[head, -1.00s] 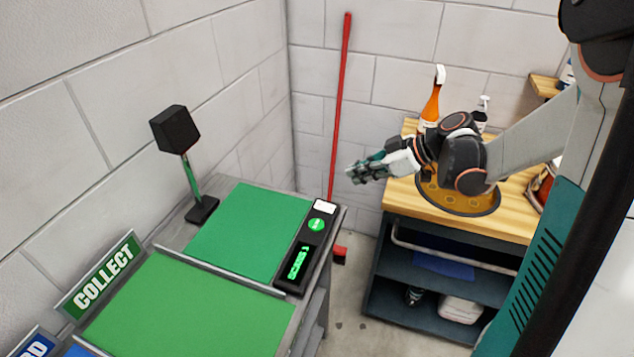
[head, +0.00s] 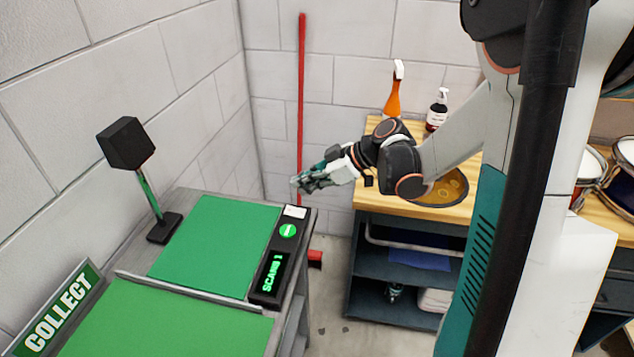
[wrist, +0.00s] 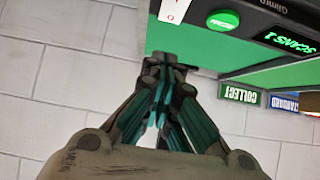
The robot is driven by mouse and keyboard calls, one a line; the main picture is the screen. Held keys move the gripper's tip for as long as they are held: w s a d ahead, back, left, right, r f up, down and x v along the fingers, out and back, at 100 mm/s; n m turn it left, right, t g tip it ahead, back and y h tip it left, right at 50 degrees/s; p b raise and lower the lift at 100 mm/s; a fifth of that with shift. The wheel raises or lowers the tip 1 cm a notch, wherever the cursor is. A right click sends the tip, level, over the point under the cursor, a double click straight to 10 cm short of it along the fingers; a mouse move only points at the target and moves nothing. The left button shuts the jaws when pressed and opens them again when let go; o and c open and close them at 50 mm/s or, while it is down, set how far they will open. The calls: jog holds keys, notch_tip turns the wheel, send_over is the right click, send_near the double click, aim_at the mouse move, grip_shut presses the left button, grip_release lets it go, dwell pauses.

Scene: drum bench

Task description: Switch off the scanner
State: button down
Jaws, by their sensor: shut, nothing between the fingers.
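The scanner has a black panel (head: 267,278) along the right edge of the bench, with a lit green display reading SCANS 1, a round green button (head: 288,231) and a small white piece (head: 295,211) at its far end. Its black scan head (head: 126,143) stands on a post at the back left. In the wrist view the green button (wrist: 222,20), the display (wrist: 290,40) and the white piece (wrist: 172,10), which bears a red mark, show at the top. My gripper (head: 297,186) is shut and empty, just beyond the panel's far end, apparently above it; contact is not visible.
A green mat (head: 215,240) covers the bench beside the panel, with a COLLECT sign (head: 62,308) at left. A red pole (head: 301,90) leans on the wall behind my gripper. A wooden-topped cart (head: 400,202) with spray bottles stands at right.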

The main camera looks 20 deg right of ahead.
aim_at(294, 210)
jog(key=b+x, duration=0.1)
jog(key=x, duration=0.2)
jog(key=shift+w+a+f, duration=0.1)
jog(key=shift+a+f, duration=0.15)
jog(key=shift+f, duration=0.05)
notch_tip(294, 210, down, 2)
jog(key=shift+f+b, duration=0.2)
jog(key=shift+b, duration=0.35)
jog(key=shift+f, duration=0.55)
jog(key=shift+a, duration=0.1)
jog(key=shift+w+a+f+g+h, duration=0.1)
jog(key=shift+w+f+g+h, duration=0.05)
jog(key=shift+f+g+h, duration=0.15)
